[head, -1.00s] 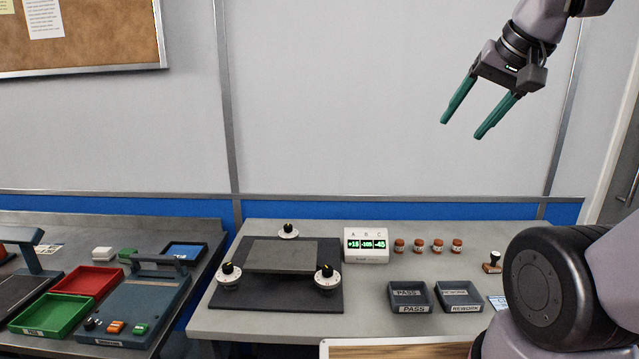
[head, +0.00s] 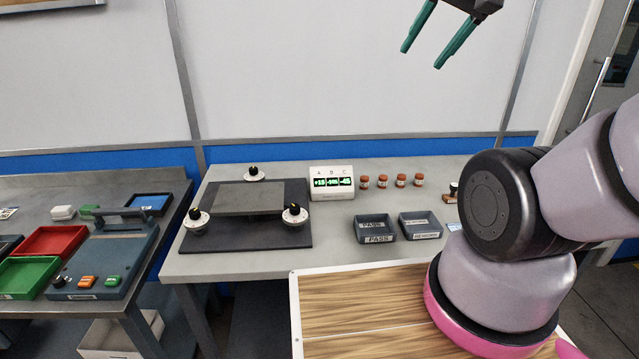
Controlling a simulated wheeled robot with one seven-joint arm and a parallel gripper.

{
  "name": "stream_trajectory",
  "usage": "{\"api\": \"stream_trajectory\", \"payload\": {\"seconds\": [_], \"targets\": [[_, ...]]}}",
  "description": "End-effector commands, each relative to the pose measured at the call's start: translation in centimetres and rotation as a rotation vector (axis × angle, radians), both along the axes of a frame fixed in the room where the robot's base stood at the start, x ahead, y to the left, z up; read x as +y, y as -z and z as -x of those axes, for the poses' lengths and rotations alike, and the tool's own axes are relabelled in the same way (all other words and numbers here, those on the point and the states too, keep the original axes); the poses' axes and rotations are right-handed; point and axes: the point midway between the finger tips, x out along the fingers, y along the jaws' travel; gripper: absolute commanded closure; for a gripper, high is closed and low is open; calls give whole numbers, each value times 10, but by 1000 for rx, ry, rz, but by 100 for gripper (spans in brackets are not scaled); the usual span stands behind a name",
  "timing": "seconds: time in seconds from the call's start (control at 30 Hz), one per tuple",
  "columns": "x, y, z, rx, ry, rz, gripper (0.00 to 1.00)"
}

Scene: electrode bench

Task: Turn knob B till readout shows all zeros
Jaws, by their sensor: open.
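The readout (head: 332,184) is a white box at the back of the grey bench, with A, B and C above three green-digit windows. A appears to show +15; B and C show negative values too small to read surely. Three black-topped knobs on white dials stand around a grey plate (head: 248,198): a left knob (head: 196,218), a back knob (head: 254,173) and a right knob (head: 294,213). I cannot tell which is knob B. My gripper (head: 421,59), with teal fingers, is open and empty, high above the bench and right of the readout.
The plate stands on a dark mat (head: 290,238). A PASS tray (head: 374,229), a second tray (head: 420,225), several small orange-brown jars (head: 382,182) and a stamp (head: 452,191) are to the right. A second bench at left holds a red tray (head: 50,243) and a green tray (head: 28,277).

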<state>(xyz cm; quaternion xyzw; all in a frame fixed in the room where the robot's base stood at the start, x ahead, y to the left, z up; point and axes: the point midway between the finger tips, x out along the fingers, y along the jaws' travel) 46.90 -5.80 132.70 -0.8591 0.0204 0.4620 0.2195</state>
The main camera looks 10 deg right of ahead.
Motion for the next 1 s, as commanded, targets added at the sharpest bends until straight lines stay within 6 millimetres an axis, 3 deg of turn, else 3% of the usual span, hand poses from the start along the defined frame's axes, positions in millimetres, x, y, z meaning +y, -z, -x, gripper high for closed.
{"api": "stream_trajectory", "payload": {"seconds": [0.17,0.27,0.47,0.7,1.0], "targets": [[5,4,-9,21,-43,22,36],[15,13,-26,60,-133,68,36],[57,52,-74,163,-425,210,36],[125,124,-113,267,-810,374,36],[206,228,-122,361,-1250,532,36]]}}
